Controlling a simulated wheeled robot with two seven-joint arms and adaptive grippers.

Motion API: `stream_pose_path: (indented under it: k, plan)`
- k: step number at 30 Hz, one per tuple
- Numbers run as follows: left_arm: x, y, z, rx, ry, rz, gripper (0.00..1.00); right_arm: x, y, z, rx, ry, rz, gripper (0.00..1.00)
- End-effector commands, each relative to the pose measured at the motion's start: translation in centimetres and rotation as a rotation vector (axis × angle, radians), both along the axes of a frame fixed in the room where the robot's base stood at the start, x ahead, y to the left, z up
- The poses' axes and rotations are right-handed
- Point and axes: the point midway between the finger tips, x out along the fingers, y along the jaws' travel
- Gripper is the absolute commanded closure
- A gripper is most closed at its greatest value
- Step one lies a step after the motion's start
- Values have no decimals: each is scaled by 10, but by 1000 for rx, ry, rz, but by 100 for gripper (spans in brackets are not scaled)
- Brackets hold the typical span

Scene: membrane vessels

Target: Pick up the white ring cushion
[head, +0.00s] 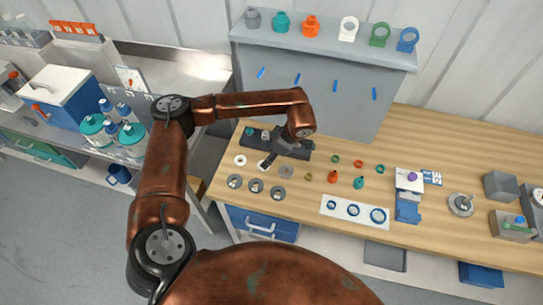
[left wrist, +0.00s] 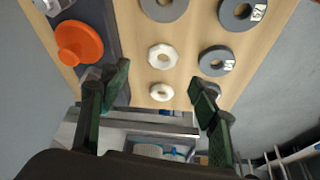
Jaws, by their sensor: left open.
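Two white rings lie flat on the wooden bench, and I cannot tell which one is the ring cushion. The smaller one (left wrist: 161,92) is at the left of the row in the head view (head: 240,160). The larger one (left wrist: 162,56) is beside it, partly hidden by my gripper in the head view. My left gripper (head: 268,161) is open and empty above the bench. In the left wrist view its fingertips (left wrist: 160,84) spread either side of the smaller white ring's line, apart from both rings. My right gripper is not in view.
Grey discs (head: 256,185) with labels lie along the front edge. A grey ring (head: 286,171) lies right of the white rings. A dark rack (head: 306,150) stands behind, with an orange part (left wrist: 79,43). A white mat (head: 355,212) with blue rings lies to the right.

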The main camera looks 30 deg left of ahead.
Motion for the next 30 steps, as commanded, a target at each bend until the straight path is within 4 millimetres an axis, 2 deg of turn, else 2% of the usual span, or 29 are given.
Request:
stream_pose_path:
  k: [4, 9, 13, 17, 21, 25, 29, 30]
  plan:
    - [1, 3, -9, 8, 4, -5, 44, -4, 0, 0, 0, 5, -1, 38]
    - [3, 4, -24, 7, 2, -13, 44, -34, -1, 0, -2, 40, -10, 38]
    - [1, 7, -34, 6, 4, -15, 44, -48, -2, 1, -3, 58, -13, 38]
    - [-4, 13, -51, 6, 5, -13, 44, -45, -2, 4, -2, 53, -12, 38]
    - [-4, 21, -69, 5, 4, -14, 44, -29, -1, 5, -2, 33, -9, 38]
    - [-3, 22, -72, 4, 1, -14, 44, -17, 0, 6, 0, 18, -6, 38]
    - [-4, 23, -72, 5, 1, -14, 44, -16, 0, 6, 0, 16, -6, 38]
    - [-4, 23, -72, 5, 1, -14, 46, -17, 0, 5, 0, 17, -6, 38]
